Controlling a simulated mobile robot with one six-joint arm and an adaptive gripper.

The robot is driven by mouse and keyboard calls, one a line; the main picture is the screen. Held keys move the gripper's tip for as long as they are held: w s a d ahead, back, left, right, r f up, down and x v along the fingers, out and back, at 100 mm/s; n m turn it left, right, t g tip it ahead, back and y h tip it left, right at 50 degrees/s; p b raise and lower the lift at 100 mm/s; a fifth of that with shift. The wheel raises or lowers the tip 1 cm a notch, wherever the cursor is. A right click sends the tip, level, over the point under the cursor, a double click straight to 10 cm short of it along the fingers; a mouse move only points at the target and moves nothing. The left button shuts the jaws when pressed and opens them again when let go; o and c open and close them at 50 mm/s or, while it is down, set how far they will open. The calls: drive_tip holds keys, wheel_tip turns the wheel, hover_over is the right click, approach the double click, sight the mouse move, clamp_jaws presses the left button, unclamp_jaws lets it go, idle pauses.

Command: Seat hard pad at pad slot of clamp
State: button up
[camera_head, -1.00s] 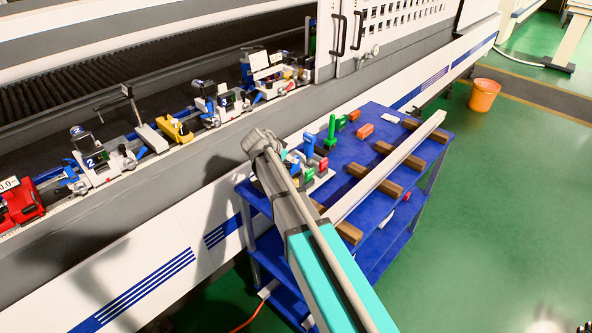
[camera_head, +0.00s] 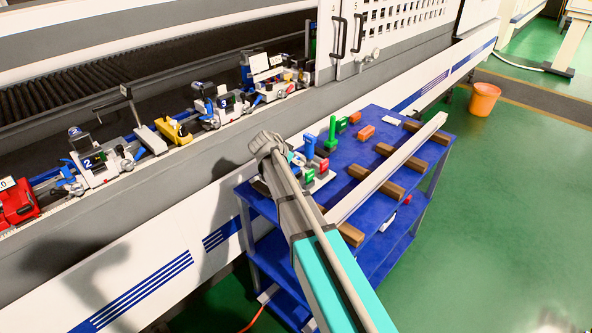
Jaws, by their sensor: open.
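Several clamps stand in a row on the machine bed. They include a red one (camera_head: 18,203) at the far left, a grey-white one marked 2 (camera_head: 92,166), a yellow one (camera_head: 175,131) and another grey-white one (camera_head: 222,108). I cannot tell which clamp has the pad slot, and no slot can be made out. Small red (camera_head: 324,165) and green (camera_head: 309,176) blocks sit in a grey holder on the blue cart (camera_head: 385,205); I cannot tell whether one is the hard pad. My arm reaches over the cart's left end, and its wrist hides my gripper's fingers.
A long pale profile (camera_head: 390,168) lies across brown blocks (camera_head: 376,182) on the cart. A green upright piece (camera_head: 332,131) and orange blocks (camera_head: 365,132) are at the back. The machine's white front wall (camera_head: 190,215) borders the cart. Green floor (camera_head: 500,220) is open at right.

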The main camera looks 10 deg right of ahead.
drive_tip(key=shift+b+x, duration=0.55)
drive_tip(key=shift+x, duration=0.65)
clamp_jaws()
